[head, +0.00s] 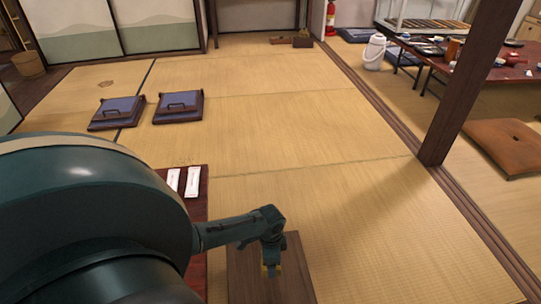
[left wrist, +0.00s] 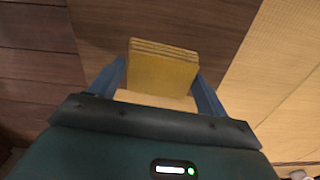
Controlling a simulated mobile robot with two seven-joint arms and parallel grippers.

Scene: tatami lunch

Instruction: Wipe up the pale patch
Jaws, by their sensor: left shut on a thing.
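My left gripper (head: 271,266) is over a dark brown wooden surface (head: 292,265) at the bottom centre of the head view. In the left wrist view the gripper (left wrist: 160,82) is shut on a yellow folded cloth (left wrist: 162,70) with layered edges. I cannot tell whether the cloth touches the wood. A pale strip (left wrist: 155,99) shows just below the cloth, between the fingers; I cannot tell whether it is the pale patch or part of the cloth. No pale patch shows clearly on the wood in the head view. My right gripper is not in view.
A reddish table (head: 196,212) with two white paper slips (head: 193,181) is left of the wooden surface, partly hidden by my arm. Two blue cushions (head: 178,106) lie farther back. A dark post (head: 470,85) stands at right. The tatami (head: 330,200) between is clear.

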